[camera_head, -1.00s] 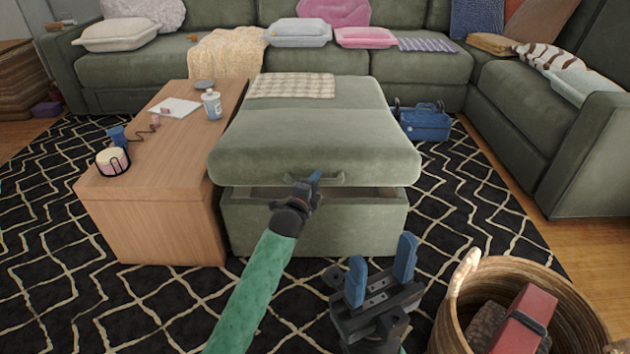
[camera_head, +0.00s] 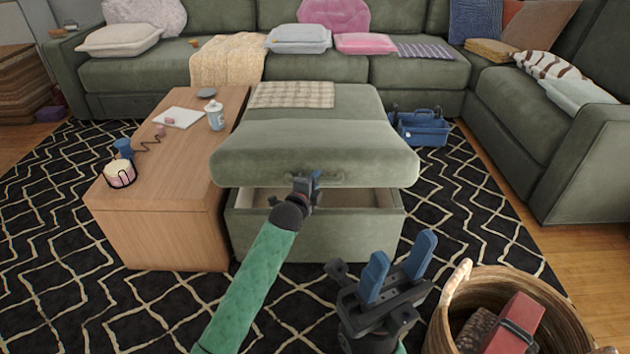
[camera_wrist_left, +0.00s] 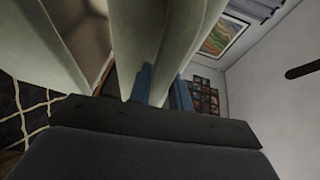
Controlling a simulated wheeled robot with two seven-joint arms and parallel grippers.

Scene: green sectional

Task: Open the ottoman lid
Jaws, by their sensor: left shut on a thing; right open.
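The green ottoman (camera_head: 320,232) stands in the middle of the rug with its lid (camera_head: 330,152) tilted up at the front. In the left wrist view the blue fingers (camera_wrist_left: 160,88) close around a pale green strip. My right gripper (camera_head: 397,268) is open and empty, in front of the ottoman at the lower right.
A checkered cloth (camera_head: 292,95) lies on the lid's back. A wooden table (camera_head: 160,225) with a cup, bottle and papers stands close on the left. A wicker basket (camera_head: 570,325) is at the lower right. A blue caddy (camera_head: 423,128) stands behind right. A sofa (camera_head: 390,72) is behind.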

